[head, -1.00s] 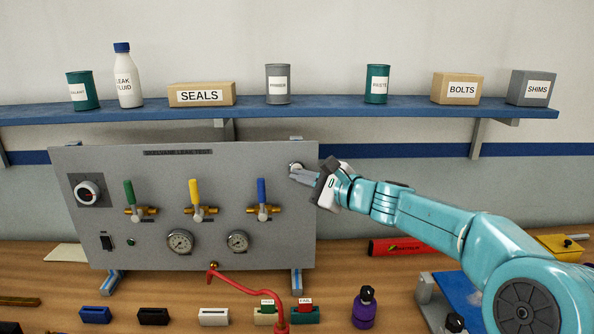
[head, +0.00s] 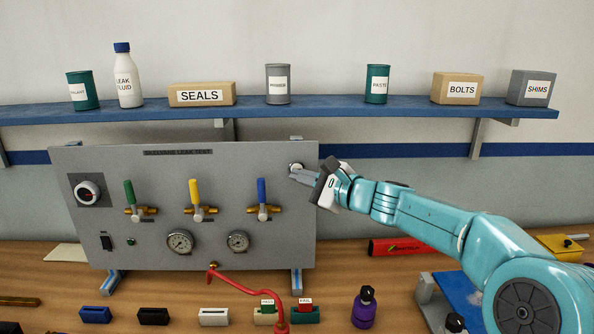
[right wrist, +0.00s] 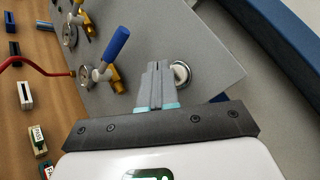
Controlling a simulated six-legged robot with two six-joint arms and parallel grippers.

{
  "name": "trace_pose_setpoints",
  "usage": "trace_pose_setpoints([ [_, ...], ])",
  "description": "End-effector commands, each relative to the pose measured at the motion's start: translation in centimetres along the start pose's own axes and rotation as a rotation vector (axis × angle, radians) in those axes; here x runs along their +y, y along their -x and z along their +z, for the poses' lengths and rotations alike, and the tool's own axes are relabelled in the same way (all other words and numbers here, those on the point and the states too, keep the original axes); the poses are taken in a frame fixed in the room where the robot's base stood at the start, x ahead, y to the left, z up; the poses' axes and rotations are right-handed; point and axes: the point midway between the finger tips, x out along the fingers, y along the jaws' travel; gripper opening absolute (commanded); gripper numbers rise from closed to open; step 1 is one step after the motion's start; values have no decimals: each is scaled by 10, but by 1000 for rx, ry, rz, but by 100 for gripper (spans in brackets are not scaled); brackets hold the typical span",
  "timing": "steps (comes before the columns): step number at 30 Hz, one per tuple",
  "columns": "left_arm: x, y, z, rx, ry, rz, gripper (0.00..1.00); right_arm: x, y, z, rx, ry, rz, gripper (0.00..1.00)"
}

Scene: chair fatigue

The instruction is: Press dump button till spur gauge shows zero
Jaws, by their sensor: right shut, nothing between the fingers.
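The grey leak test panel (head: 95,240) stands upright on the bench. The dump button (head: 296,166) is a pale round button near its upper right corner; it also shows in the right wrist view (right wrist: 182,74). My right gripper (head: 292,175) is shut and empty, its fingertips right at the button and partly covering it. I cannot tell whether they touch or press it. It also shows in the right wrist view (right wrist: 166,66). Two round gauges, a left one (head: 180,242) and a right one (head: 238,242), sit low on the panel; their readings are too small to read. My left gripper is not in view.
Green (head: 129,194), yellow (head: 194,193) and blue (head: 262,190) valve levers stand upright on the panel. A red hose (head: 248,290) runs from its bottom edge. Several small blocks and a purple bottle (head: 364,309) stand in front. A blue shelf (head: 330,106) with containers hangs above.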

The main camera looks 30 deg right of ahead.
Motion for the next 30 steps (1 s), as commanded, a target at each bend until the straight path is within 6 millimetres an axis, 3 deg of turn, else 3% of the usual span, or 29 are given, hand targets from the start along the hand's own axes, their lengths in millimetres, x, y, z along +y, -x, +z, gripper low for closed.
trace_pose_setpoints([
  [30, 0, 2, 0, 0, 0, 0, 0, -5, -6, -4, 0, 0, 0, 0],
])
